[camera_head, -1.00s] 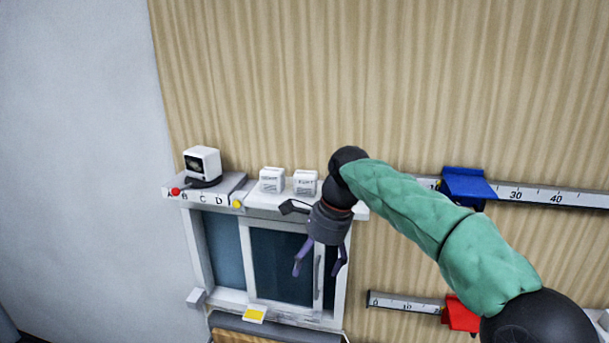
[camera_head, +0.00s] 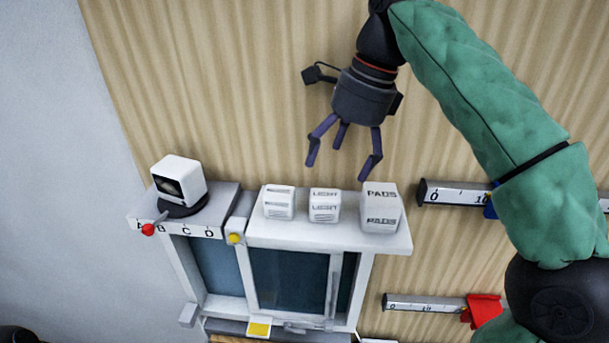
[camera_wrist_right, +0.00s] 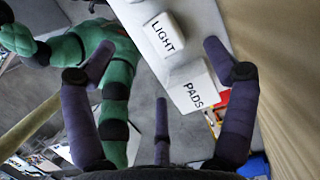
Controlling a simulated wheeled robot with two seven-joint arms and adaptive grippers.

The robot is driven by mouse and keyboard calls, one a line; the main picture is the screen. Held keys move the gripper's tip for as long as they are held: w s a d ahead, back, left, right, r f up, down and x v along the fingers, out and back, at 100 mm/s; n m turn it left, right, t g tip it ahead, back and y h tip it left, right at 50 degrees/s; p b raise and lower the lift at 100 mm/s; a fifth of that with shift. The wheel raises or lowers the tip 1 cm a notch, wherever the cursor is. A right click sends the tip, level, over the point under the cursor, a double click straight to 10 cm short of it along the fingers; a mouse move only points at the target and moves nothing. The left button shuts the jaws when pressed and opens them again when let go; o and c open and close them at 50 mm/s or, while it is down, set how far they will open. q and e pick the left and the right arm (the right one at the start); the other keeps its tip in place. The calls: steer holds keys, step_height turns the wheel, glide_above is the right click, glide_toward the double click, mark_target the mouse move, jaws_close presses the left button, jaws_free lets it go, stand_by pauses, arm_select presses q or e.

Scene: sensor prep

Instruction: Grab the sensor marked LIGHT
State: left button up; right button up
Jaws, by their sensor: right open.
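The sensor marked LIGHT (camera_head: 325,206) is a small white block on the white ledge, between two other white blocks. It also shows in the right wrist view (camera_wrist_right: 163,34), with its label readable. My right gripper (camera_head: 343,170) is open and empty, above the ledge with its fingers pointing down, over the gap between the LIGHT and PADS blocks. In the right wrist view the open fingers (camera_wrist_right: 160,60) spread around the view of LIGHT and PADS, touching neither as far as I can tell. My left gripper is not in the head view.
The larger PADS block (camera_head: 380,208) stands right of LIGHT, and another white block (camera_head: 279,203) stands left. A white boxy device (camera_head: 179,178) sits on the grey lettered shelf (camera_head: 214,213). Rulers with a blue slider and a red slider (camera_head: 482,309) are on the right.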

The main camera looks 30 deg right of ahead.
mark_target(329, 198)
steer(key=shift+w, duration=0.25)
steer(key=x, duration=0.2)
steer(key=s+b+x, duration=0.1)
steer(key=x, duration=0.2)
steer(key=shift+f, duration=0.4)
steer(key=f, duration=0.3)
steer(key=shift+s+a, duration=0.15)
steer(key=shift+s, duration=0.1)
steer(key=shift+w+f, duration=0.1)
steer(key=shift+f, duration=0.3)
steer(key=shift+w+a+f, duration=0.15)
steer(key=shift+w+f, duration=0.05)
steer(key=shift+w, duration=0.1)
steer(key=shift+s+r, duration=0.1)
steer(key=shift+s, duration=0.1)
steer(key=c, duration=0.7)
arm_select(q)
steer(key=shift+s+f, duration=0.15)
arm_select(e)
steer(key=c, duration=0.6)
